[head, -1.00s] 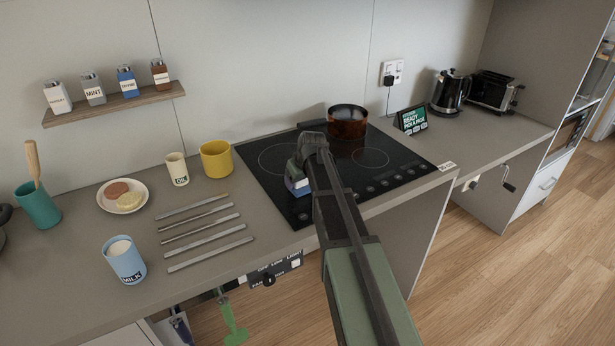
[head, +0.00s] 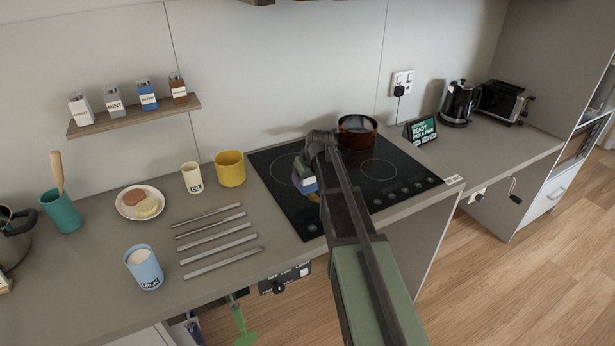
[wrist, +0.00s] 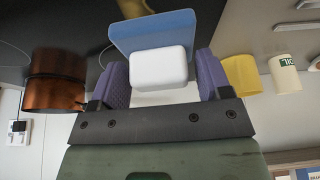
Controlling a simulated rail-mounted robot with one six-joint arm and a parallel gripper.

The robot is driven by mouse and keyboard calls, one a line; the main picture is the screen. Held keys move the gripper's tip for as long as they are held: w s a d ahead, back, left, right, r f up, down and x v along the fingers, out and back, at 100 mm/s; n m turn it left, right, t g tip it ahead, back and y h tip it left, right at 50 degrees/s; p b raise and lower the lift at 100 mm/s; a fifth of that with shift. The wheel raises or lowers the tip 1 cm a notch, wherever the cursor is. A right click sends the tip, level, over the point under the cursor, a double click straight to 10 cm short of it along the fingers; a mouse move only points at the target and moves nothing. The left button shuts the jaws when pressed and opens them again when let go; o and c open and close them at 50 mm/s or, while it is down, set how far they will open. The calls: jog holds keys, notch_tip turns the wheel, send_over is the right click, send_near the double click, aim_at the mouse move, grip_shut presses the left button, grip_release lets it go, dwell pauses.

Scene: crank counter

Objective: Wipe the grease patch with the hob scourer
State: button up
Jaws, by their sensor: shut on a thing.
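My gripper (wrist: 155,85) is shut on the hob scourer, a white block (wrist: 158,68) with a flat blue pad (wrist: 152,32), held between its two purple fingers. In the head view the scourer (head: 308,185) shows small beside my gripper (head: 306,170), over the left part of the black hob (head: 283,200); whether it touches the glass I cannot tell. A tan-brown patch, likely the grease patch (wrist: 135,7), shows at the top edge of the wrist view, just beyond the blue pad. In the head view my arm and gripper hide most of that area.
A copper pot (head: 356,133) stands at the back of the hob. A yellow mug (head: 230,170) and an oil pot (head: 191,178) stand left of it. Several metal strips (head: 215,239) lie on the counter, with a milk cup (head: 144,268) nearby. A sign (head: 420,132) stands right.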

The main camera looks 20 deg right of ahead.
jog(key=shift+f, duration=0.1)
notch_tip(320, 180, up, 3)
jog(key=p, duration=0.3)
jog(key=shift+r, duration=0.2)
jog(key=shift+f, duration=0.15)
